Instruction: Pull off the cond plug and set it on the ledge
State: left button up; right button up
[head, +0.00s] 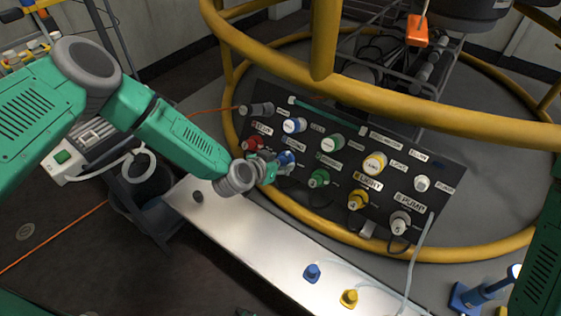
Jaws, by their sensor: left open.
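The dark connector panel (330,190) stands tilted inside the yellow ring frame, with coloured plugs in its lower row. A blue plug (287,158) sits in that row between the red and green plugs. It appears to be the cond plug; its label is hidden by my gripper. My left gripper (270,170) is open at the blue plug, just to its left; I cannot tell whether they touch. The ledge (240,226) is the pale metal strip in front of the panel. My right gripper is out of view; only part of my right arm shows at the right edge.
A small blue piece (312,273) and a yellow piece (349,298) stand on the ledge's near right part. A dark round piece (197,196) lies at its left end. The middle is clear. The yellow ring frame (400,95) crosses above the panel. A pale hose (420,255) hangs at right.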

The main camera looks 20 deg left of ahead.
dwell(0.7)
pick_arm(q)
grip_shut()
jog(key=shift+s+a+r+p, duration=0.1)
jog(key=shift+s+r+p, duration=0.35)
jog(key=shift+p, duration=0.15)
jog(key=shift+p+v, duration=2.05)
jog(key=shift+v, duration=0.35)
jog(key=shift+f, duration=0.1)
